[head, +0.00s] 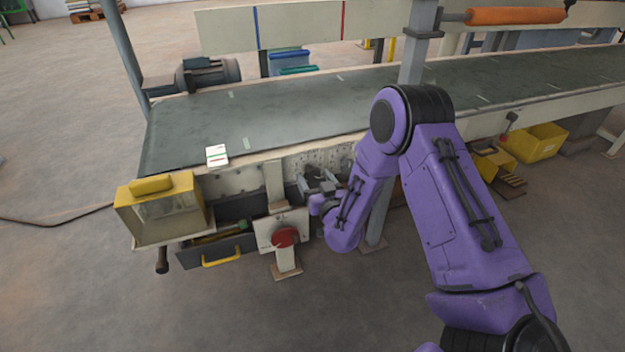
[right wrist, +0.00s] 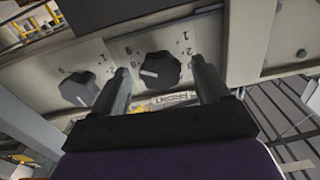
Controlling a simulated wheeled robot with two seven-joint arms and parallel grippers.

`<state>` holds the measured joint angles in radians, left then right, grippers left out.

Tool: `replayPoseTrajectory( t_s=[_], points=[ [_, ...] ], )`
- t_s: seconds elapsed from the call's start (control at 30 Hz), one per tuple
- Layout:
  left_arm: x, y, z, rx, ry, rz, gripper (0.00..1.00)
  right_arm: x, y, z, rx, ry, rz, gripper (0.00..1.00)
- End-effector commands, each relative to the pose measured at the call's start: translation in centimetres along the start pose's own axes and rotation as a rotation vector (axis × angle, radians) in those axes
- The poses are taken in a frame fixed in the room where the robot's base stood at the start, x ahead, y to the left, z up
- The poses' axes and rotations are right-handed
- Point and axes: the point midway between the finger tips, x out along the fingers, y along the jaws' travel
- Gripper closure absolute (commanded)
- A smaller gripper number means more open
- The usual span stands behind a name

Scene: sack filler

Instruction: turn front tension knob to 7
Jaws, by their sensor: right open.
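The front tension knob (right wrist: 160,71) is a dark, lobed knob with a white pointer mark, on a pale plate with printed digits. In the right wrist view the pointer points to the left; I cannot read its exact number. A label that appears to read FRONT (right wrist: 180,98) is partly visible by it. My right gripper (right wrist: 160,66) is open, its fingers on either side of this knob in the picture; I cannot tell whether they touch it. In the head view my right gripper (head: 320,184) is at the conveyor's side panel and hides the knob. My left gripper is not in view.
A second dark knob (right wrist: 78,89) sits left of the first. The conveyor belt (head: 300,108) runs above the panel. A red knob on a post (head: 285,237), an open drawer (head: 222,252) and a yellow box (head: 160,208) stand to the left.

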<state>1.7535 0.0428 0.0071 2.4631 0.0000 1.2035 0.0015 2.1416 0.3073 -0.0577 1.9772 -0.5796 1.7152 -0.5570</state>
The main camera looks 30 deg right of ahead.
Motion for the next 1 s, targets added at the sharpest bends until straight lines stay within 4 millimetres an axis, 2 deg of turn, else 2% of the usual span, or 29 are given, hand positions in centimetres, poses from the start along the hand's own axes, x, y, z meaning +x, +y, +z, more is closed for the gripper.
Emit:
replayPoseTrajectory(
  t_s=[0.17,0.43,0.47,0.6,0.63,1.0],
  points=[
    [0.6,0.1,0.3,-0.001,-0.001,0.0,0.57,2.0,0.0,0.1,0.0,0.0,0.0,0.25],
    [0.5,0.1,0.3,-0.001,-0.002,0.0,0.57,2.3,0.0,0.1,0.0,-0.002,0.0,0.25],
    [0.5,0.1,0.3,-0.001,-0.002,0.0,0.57,2.3,0.0,0.1,0.0,-0.002,0.0,0.31],
    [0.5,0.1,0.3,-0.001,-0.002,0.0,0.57,2.3,0.0,0.1,0.0,-0.002,0.0,0.77],
    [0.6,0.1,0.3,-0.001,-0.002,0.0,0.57,2.3,0.0,0.1,0.0,-0.002,0.0,0.8],
    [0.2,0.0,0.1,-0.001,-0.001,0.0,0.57,2.2,-0.1,0.0,-0.055,-0.004,-0.002,0.8]
  ],
)
